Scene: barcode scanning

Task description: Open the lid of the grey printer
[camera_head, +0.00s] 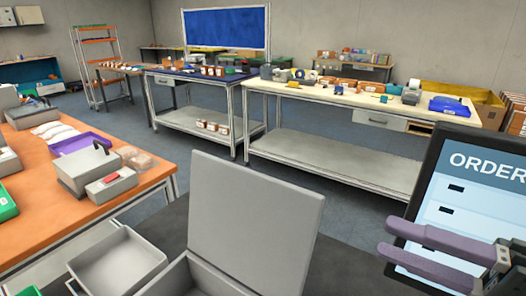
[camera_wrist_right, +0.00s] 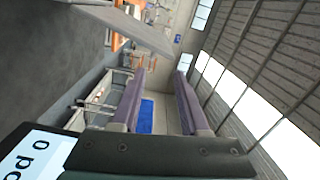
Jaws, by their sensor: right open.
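No thing in view is plainly marked as the grey printer. A small grey machine with a white roll (camera_head: 411,92) stands on the right part of the far cream-topped table; its lid is too small to judge. Close in front of me, a grey box (camera_head: 190,277) has a large flat grey lid (camera_head: 257,218) standing up; I cannot tell whether this is a printer. My right gripper (camera_head: 383,234) has purple fingers, open and empty, in front of the screen at the right. The fingers also show apart in the right wrist view (camera_wrist_right: 160,80). My left gripper is out of view.
An order screen (camera_head: 478,175) stands at the right. An orange table (camera_head: 40,225) at the left holds grey devices and a purple tray (camera_head: 80,142). An open grey bin (camera_head: 118,262) is at the lower left. The blue-grey floor (camera_head: 345,200) beyond the raised lid is clear.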

